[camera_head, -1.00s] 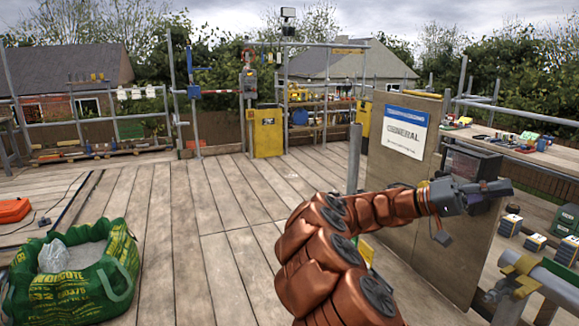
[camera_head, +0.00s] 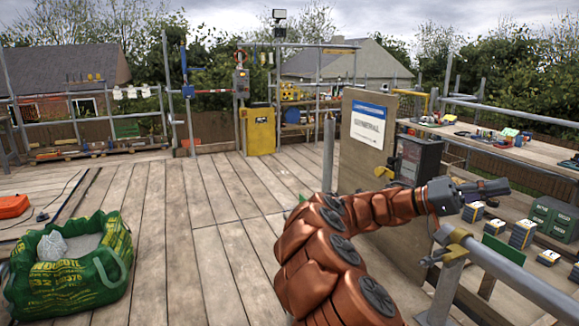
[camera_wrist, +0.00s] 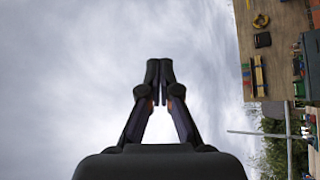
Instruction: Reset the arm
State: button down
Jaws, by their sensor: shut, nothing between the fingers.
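My arm, with copper-coloured covers, reaches from the bottom middle toward the right in the head view. My gripper (camera_head: 484,189) points to the right, above the platform and clear of the wooden board. In the wrist view my gripper (camera_wrist: 159,67) shows its two dark fingers meeting at the tips. It is shut with nothing between the fingers, against grey sky.
A wooden board with a sign (camera_head: 368,124) stands behind my arm. A metal rail (camera_head: 510,268) runs below my gripper at the right. Small boxes (camera_head: 523,233) and a workbench (camera_head: 470,137) lie beyond. A green bag (camera_head: 112,262) is at left. The middle planks are clear.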

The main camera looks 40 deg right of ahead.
jog(key=s+a+f+n+t+y+p, duration=0.1)
jog(key=a+f+n+t, duration=0.25)
jog(key=a, duration=0.25)
jog(key=s+a+f+n+t+p, duration=0.1)
jog(key=s+a+f+n+t, duration=0.1)
jog(key=a+t, duration=0.35)
jog(key=w+a+f+n+t+y+p, duration=0.1)
jog(key=w+a+f+n+t, duration=0.2)
jog(key=a+f, duration=0.35)
jog(key=w+a+f+n+t+y, duration=0.1)
jog(key=w+a+f+n+t, duration=0.1)
jog(key=a+f+n+t, duration=0.45)
jog(key=a+f+n+y+p, duration=0.1)
jog(key=a+f+n+y, duration=0.1)
jog(key=a, duration=0.9)
jog(key=a+f+n+t+y, duration=0.1)
jog(key=a+f+n+y, duration=0.1)
jog(key=a, duration=1)
jog(key=shift+w+f+n+y+p, duration=0.15)
jog(key=shift+w+n+y+p, duration=0.3)
jog(key=shift+n, duration=0.45)
jog(key=shift+s+d+t, duration=0.1)
jog(key=shift+d+t, duration=0.05)
jog(key=shift+t, duration=0.1)
